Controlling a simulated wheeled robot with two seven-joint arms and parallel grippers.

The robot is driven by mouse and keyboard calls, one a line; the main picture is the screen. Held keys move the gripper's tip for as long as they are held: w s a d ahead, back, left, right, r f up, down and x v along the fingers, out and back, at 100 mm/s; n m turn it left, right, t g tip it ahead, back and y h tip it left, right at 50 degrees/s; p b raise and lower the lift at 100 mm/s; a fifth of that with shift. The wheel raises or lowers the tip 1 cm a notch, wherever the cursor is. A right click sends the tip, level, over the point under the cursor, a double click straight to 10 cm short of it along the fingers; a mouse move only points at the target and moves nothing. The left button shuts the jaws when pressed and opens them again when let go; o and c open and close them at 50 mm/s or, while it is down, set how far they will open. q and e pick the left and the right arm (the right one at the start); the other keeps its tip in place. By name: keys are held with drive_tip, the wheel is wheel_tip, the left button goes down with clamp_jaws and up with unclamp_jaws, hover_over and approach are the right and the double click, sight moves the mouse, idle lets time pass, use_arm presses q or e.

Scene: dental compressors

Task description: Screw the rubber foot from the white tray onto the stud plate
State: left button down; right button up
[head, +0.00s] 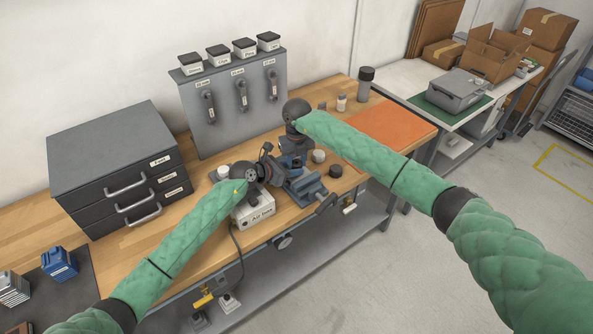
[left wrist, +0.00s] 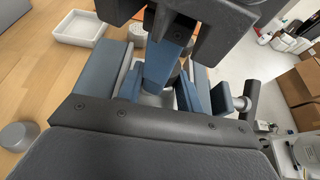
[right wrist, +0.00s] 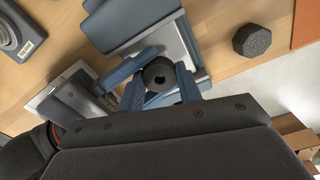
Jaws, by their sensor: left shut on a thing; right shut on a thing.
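The black round rubber foot (right wrist: 158,75), with a hole in its middle, sits between the blue fingers of my right gripper (right wrist: 160,88), which is shut on it. Under it a light grey metal surface shows between blue vise parts. My left gripper (left wrist: 160,96) is shut on a light grey piece, seemingly the stud plate (left wrist: 158,99), mostly hidden by the fingers. Both grippers meet at the blue vise (head: 306,188) in the head view. Whether the foot touches the stud is hidden. The white tray (left wrist: 80,26) looks empty in the left wrist view.
An orange mat (head: 388,130) lies clear at the right. A drawer cabinet (head: 118,165) stands at the left.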

drive_tip(key=o, duration=1.1)
drive_tip(key=shift+d, duration=0.1)
drive_tip(key=shift+r, duration=2.3)
drive_tip(key=shift+c, duration=0.5)
drive_tip(key=shift+r+n, duration=1.6)
drive_tip(key=shift+r, duration=0.1)
drive_tip(key=shift+f, duration=0.1)
